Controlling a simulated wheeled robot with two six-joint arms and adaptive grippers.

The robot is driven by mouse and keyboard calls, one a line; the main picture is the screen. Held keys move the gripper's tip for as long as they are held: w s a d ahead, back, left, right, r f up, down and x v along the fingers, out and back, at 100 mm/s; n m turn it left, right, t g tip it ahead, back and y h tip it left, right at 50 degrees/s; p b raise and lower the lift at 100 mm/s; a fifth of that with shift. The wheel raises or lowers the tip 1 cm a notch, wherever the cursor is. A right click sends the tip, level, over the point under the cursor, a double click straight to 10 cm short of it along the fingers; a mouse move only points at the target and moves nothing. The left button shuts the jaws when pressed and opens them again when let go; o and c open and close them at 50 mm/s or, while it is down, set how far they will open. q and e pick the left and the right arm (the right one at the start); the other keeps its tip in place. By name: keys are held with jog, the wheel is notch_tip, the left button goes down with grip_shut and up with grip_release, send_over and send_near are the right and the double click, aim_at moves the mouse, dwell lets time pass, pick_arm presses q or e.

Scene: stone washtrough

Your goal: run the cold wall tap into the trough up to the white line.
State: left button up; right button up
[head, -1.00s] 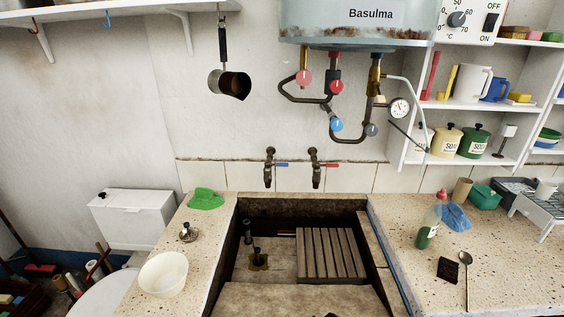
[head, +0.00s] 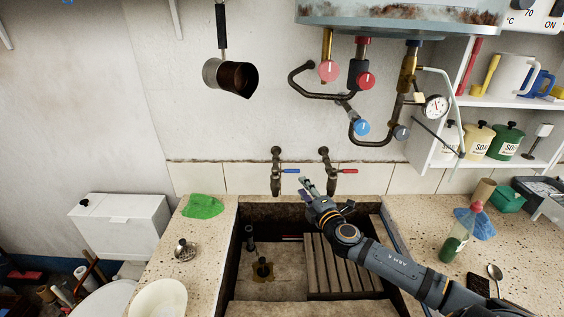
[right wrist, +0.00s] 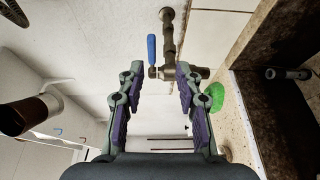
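The cold wall tap (head: 276,176) has a blue lever (head: 291,171) that points right in the head view. The tap (right wrist: 168,38) and its blue lever (right wrist: 151,50) also show in the right wrist view, beyond the gap between my fingertips. My right gripper (head: 307,187) is in front of the taps, just below and right of the blue lever. In the right wrist view my right gripper (right wrist: 159,72) is open and empty. The stone trough (head: 275,214) lies below; no water stream shows. I cannot make out a white line. My left gripper is out of view.
The red-lever tap (head: 325,176) is close to the right of my gripper. Pipes with valves and a gauge (head: 436,107) hang above. A wooden slatted rack (head: 330,268) lies in the trough. A green cloth (head: 202,206) and white bowl (head: 158,300) are on the left counter.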

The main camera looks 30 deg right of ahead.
aim_at(294, 172)
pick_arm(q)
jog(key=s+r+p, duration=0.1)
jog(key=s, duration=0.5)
pick_arm(e)
jog(key=w+p, duration=0.1)
jog(key=w, duration=0.1)
jog(key=w+r+p, duration=0.1)
jog(key=w, duration=0.2)
jog(key=w+d+p, duration=0.1)
jog(key=w+p, duration=0.1)
jog(key=shift+w+r, duration=0.3)
jog(key=shift+w, duration=0.1)
jog(key=shift+w+d, duration=0.1)
jog(key=shift+w, duration=0.4)
jog(key=shift+w+f, duration=0.2)
jog(key=c, duration=0.5)
grip_shut()
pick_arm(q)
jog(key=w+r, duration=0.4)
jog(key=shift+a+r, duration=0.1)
pick_arm(e)
jog(key=shift+r, duration=0.1)
